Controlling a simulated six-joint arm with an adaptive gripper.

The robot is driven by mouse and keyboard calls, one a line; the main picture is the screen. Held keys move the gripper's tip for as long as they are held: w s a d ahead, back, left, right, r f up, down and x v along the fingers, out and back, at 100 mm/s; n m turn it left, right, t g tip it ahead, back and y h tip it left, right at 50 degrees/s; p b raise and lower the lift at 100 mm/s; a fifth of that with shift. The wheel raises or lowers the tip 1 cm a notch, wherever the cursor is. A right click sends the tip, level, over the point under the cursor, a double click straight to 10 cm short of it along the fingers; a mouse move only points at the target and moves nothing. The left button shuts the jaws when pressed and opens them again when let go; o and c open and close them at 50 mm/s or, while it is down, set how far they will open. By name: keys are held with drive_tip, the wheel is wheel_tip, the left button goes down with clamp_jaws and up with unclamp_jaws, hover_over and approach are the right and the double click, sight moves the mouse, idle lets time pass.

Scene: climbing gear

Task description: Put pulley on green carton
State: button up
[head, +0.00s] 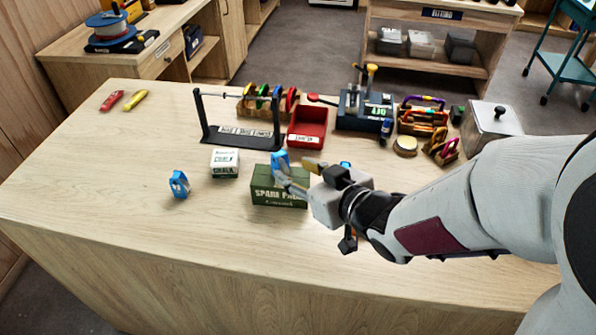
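The green carton (265,199) stands near the middle of the table, with pale lettering on its front. My gripper (287,170) is over the carton's top, reaching in from the right, and hides part of it. A blue pulley (279,159) is at my fingertips, and the gripper looks shut on it. The pulley is above the carton's top in the picture; whether it touches the carton cannot be told. A second blue pulley-like piece (179,184) stands on the table to the left.
A white chalk box (225,163) stands left of the carton. Behind are a black rack (240,135), a red bin (307,128) and a dark device (364,110). Carabiner holders and a metal box (491,128) are at the right. The table's front left is clear.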

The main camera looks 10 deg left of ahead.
drive_tip(key=shift+d, duration=0.1)
idle(0.3)
drive_tip(key=s+d+r+m+h, duration=0.1)
drive_tip(key=d+r+m+h, duration=0.2)
drive_tip(key=d, duration=0.7)
drive_tip(key=s+d+r+m+h, duration=0.2)
drive_tip(key=d+h, duration=0.3)
drive_tip(key=d, duration=0.5)
drive_tip(key=s+d+m+g, duration=0.2)
drive_tip(key=s+d, duration=0.1)
drive_tip(key=s, duration=0.6)
drive_tip(key=s+d+m+g+h, duration=0.1)
drive_tip(key=s+d+m, duration=0.1)
drive_tip(key=s, duration=0.7)
drive_tip(key=shift+s+d+r+g, duration=0.15)
drive_tip(key=shift+s+d+g, duration=0.25)
drive_tip(key=shift+d, duration=0.3)
